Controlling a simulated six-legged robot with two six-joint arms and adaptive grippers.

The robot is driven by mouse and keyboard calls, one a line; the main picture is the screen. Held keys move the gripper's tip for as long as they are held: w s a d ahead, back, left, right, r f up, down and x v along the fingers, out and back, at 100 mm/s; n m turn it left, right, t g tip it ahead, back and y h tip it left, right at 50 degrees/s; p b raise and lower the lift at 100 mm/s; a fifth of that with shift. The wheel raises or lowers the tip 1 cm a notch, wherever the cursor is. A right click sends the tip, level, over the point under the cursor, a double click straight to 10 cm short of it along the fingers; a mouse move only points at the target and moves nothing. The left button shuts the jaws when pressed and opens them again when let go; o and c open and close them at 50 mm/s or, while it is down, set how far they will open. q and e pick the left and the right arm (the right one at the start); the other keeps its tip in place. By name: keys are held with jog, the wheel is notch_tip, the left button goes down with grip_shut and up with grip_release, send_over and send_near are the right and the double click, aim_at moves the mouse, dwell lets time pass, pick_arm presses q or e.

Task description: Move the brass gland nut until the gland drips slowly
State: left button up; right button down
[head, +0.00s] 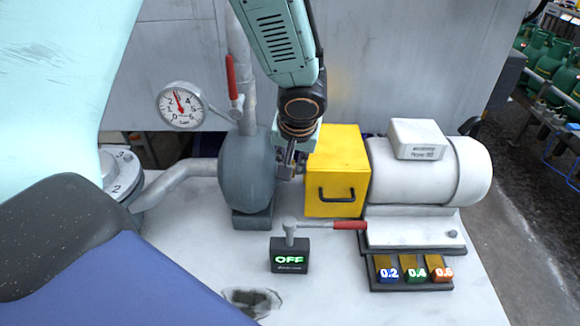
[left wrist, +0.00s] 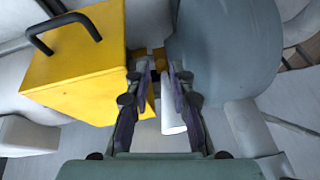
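The brass gland nut (left wrist: 159,62) shows only in part in the left wrist view, in the gap between the yellow box (head: 336,165) and the grey pump body (head: 246,175). In the head view my gripper and the box hide it. My left gripper (head: 287,168) reaches down into this gap from above. In the left wrist view its two fingers (left wrist: 160,76) stand apart, with the brass just beyond and between the tips. I cannot tell whether they touch it. No drip can be made out. My right gripper is in neither view.
A white motor (head: 430,170) stands right of the box. A red-handled lever (head: 347,225) stands by a box reading OFF (head: 289,256). Number blocks (head: 410,270) sit front right. A gauge (head: 182,106) and red valve handle (head: 231,78) are at the back left.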

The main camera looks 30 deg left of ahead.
pick_arm(q)
jog(key=x, duration=0.3)
jog(key=shift+w+a+f, duration=0.15)
jog(key=shift+f, duration=0.05)
jog(key=shift+r, duration=0.1)
grip_shut()
dwell(0.4)
